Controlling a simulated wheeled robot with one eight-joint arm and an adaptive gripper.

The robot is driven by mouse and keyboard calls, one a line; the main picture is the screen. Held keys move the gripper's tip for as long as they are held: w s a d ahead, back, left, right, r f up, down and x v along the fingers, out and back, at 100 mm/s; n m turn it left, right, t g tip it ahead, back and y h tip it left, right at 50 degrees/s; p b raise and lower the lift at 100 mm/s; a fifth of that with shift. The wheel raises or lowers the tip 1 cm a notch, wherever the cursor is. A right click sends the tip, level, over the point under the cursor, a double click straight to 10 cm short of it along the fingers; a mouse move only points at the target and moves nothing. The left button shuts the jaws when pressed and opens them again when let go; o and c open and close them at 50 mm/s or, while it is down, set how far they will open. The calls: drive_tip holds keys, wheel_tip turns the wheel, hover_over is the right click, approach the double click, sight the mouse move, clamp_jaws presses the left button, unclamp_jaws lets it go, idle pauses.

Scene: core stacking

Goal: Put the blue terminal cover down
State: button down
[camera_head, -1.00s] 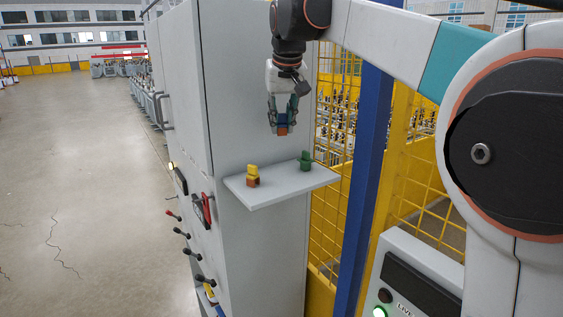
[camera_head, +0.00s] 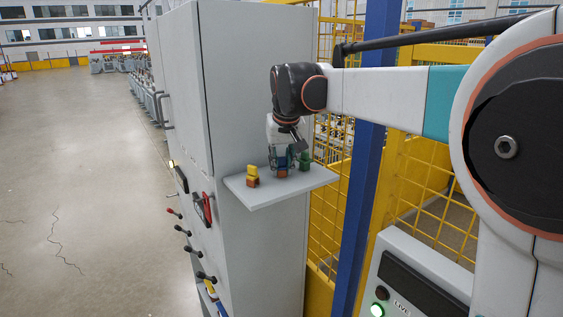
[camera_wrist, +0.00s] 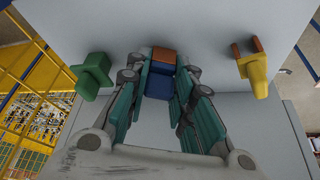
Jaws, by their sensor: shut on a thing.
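The blue terminal cover (camera_head: 282,162) is between the fingers of my gripper (camera_head: 281,166), low over the grey shelf (camera_head: 262,194). An orange piece (camera_head: 281,173) is directly below the cover, at shelf level; whether it bears on the shelf is hard to tell. In the wrist view the blue cover (camera_wrist: 158,86) sits between the teal fingers of my gripper (camera_wrist: 163,72), which are shut on it. The orange piece (camera_wrist: 163,55) adjoins its far end, by the fingertips and against the grey surface.
A yellow piece (camera_head: 252,170) with an orange part (camera_head: 252,182) stands left of my gripper on the shelf. A green piece (camera_head: 305,160) stands close on the right. The grey cabinet wall (camera_head: 240,120) rises behind; the shelf's front strip is bare.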

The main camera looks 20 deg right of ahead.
drive_tip(key=c, duration=1.4)
unclamp_jaws()
drive_tip(key=shift+f, duration=0.15)
drive_tip(key=b+v, duration=0.2)
drive_tip(key=v, duration=1)
drive_tip(key=s+f+n+t, duration=0.1)
drive_tip(key=s+f+t, duration=0.1)
drive_tip(key=s+f, duration=2.3)
drive_tip(key=s, duration=0.4)
drive_tip(key=shift+d+f+t, duration=0.2)
drive_tip(key=shift+t, duration=0.1)
